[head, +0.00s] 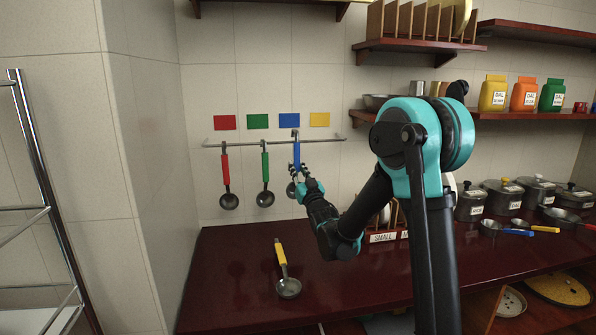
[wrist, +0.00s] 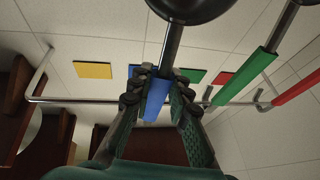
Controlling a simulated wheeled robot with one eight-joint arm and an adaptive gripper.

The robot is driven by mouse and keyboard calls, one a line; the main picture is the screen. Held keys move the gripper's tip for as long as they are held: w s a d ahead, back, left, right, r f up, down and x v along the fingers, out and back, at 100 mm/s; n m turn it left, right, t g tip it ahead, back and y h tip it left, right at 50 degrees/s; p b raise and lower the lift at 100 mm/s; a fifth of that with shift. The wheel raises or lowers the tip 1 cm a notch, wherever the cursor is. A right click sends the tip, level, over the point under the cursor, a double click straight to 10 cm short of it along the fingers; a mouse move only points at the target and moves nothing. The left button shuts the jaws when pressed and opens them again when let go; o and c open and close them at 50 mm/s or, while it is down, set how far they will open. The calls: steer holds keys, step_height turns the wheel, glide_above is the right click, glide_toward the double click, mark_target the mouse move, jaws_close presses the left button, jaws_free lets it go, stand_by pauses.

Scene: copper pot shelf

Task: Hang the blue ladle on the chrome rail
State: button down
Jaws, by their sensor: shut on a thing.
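The blue ladle (head: 297,153) is upright at the chrome rail (head: 235,144), below the blue card (head: 289,120). My gripper (head: 297,170) is shut on its blue handle, low on the grip. In the wrist view the blue handle (wrist: 156,99) sits between both fingers (wrist: 160,88), with the dark bowl (wrist: 190,8) at the top edge. The handle's top reaches rail height in the head view; I cannot tell whether its hook rests over the rail. The bowl is partly hidden by my gripper in the head view.
A red ladle (head: 225,172) and a green ladle (head: 265,167) hang on the rail to the left. The rail right of the blue ladle, under the yellow card (head: 319,119), is empty. A yellow ladle (head: 281,256) lies on the dark red counter (head: 225,290).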

steer(key=shift+w+a, duration=0.1)
steer(key=shift+w, duration=0.3)
steer(key=shift+f, duration=1.55)
steer(key=c, duration=1.3)
jaws_free()
steer(key=shift+c, duration=0.2)
